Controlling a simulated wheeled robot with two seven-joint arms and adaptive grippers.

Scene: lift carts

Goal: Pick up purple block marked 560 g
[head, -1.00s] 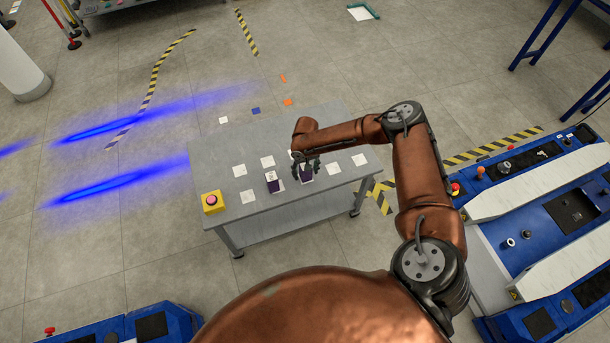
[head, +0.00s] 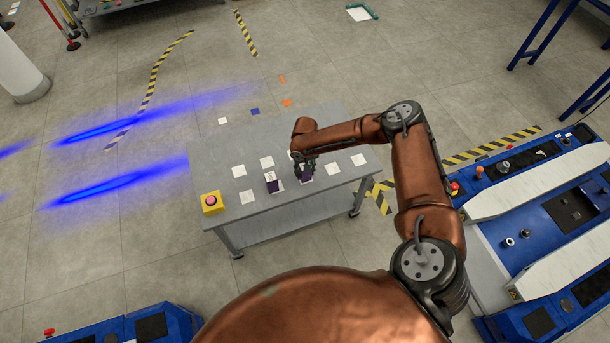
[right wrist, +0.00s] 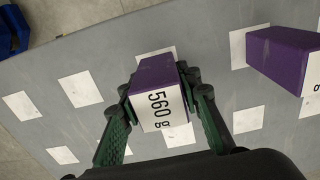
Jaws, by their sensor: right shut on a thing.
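The purple block marked 560 g (right wrist: 159,97) has a white label and sits between the fingers of my right gripper (right wrist: 160,100) in the right wrist view. Both green fingers press on its sides. In the head view my right gripper (head: 305,170) is over the table with the purple block (head: 307,178) between its fingers. A second purple block (head: 272,184) stands to the left of it; in the right wrist view this other block (right wrist: 285,58) is at the upper right, its label cut off. I cannot tell whether the held block touches the table. My left gripper is out of view.
The grey table (head: 225,155) carries several white squares and a yellow box with a red button (head: 212,203) at its left corner. Blue lift carts (head: 560,210) stand at the right. Open floor lies beyond the table.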

